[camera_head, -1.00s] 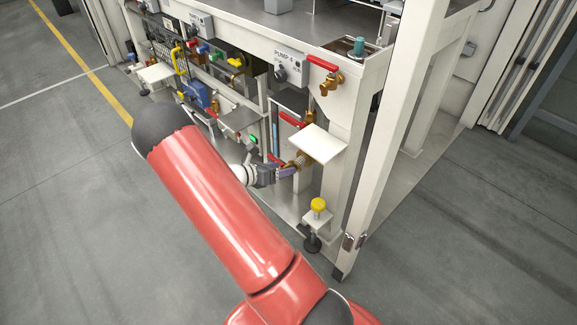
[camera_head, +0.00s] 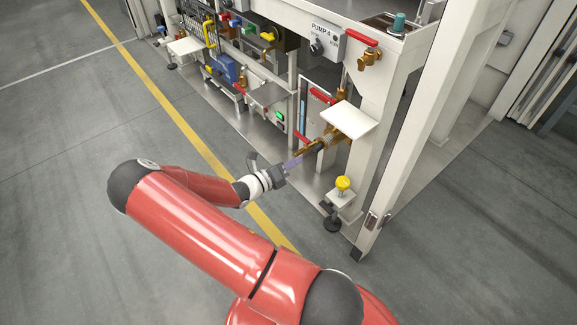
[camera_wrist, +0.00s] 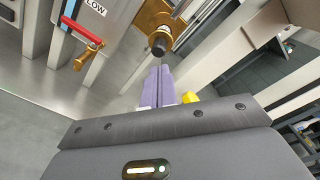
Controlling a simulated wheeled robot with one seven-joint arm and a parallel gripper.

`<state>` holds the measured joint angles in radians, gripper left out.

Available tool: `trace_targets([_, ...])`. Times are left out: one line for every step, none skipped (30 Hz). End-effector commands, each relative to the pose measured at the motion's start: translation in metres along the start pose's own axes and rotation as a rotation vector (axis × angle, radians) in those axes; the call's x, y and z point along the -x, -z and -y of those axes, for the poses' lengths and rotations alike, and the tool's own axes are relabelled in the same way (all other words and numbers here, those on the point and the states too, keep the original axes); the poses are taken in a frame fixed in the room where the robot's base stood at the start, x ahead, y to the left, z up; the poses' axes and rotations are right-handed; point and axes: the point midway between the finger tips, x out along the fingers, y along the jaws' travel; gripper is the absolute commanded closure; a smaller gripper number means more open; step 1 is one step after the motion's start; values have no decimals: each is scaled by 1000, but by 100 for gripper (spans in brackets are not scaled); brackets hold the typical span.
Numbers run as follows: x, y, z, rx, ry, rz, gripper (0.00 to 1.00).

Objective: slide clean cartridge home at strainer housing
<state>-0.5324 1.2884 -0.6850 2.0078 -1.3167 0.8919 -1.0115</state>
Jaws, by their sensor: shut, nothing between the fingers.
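The brass strainer housing (camera_head: 330,138) sits low on the frame under a white plate. It also shows in the wrist view as a brass body (camera_wrist: 151,17). A dark cylindrical end, apparently the cartridge (camera_wrist: 160,44), sticks out of its mouth toward me; how deep it sits I cannot tell. My gripper (camera_head: 297,160) is below and left of the housing, pointing at it. In the wrist view its purple fingers (camera_wrist: 158,72) are together and empty, with their tips just short of the dark end in the picture.
Red-handled valves (camera_head: 321,95) are close above the housing, and one red lever (camera_wrist: 87,53) shows left in the wrist view. The white plate (camera_head: 349,119) overhangs the housing. A yellow knob (camera_head: 343,183) stands below right. Open floor lies to the left and front.

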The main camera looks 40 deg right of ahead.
Motion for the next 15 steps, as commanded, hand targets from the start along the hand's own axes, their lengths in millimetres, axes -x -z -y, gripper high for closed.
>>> trace_targets([1,0,0,19,7,19,100])
trace_targets([0,-1,0,25,10,25,100])
trace_targets([-2,-1,0,31,13,30,100])
trace_targets([-4,-1,0,33,14,31,100])
trace_targets([-6,-1,0,34,15,32,100])
trace_targets([-10,-1,0,34,15,31,100])
trace_targets([-13,-1,0,34,15,30,100])
trace_targets([-17,-1,0,34,15,31,100])
trace_targets([-22,-1,0,34,16,30,100])
trace_targets([-26,-1,0,33,15,29,100])
trace_targets([-29,-1,0,33,15,29,100])
trace_targets([-34,-1,0,32,14,30,100])
trace_targets([-37,-2,0,32,14,30,100])
trace_targets([-40,-2,0,31,15,30,100])
trace_targets([-45,-2,0,31,14,29,100])
